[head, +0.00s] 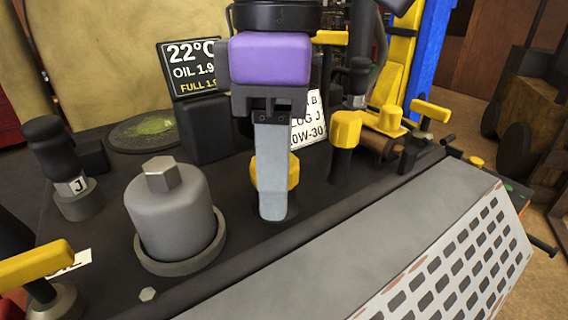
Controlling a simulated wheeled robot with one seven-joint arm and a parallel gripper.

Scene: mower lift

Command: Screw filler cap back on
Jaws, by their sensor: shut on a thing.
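My gripper (273,195) points straight down at the middle of the machine's dark deck. Its near grey finger covers the middle of a yellow cap (293,171), which shows at both sides of the finger; the far finger is hidden. The jaws are shut on this yellow cap. The cap is low, close to the deck, and what is directly under it is mostly hidden, so I cannot tell how it sits on its opening. A second yellow cap (345,128) stands on a dark neck to the right.
A black-knobbed post marked J (72,185) is further left. A display (192,70) and a label card (307,118) stand behind. Yellow handles (430,111) are at right.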

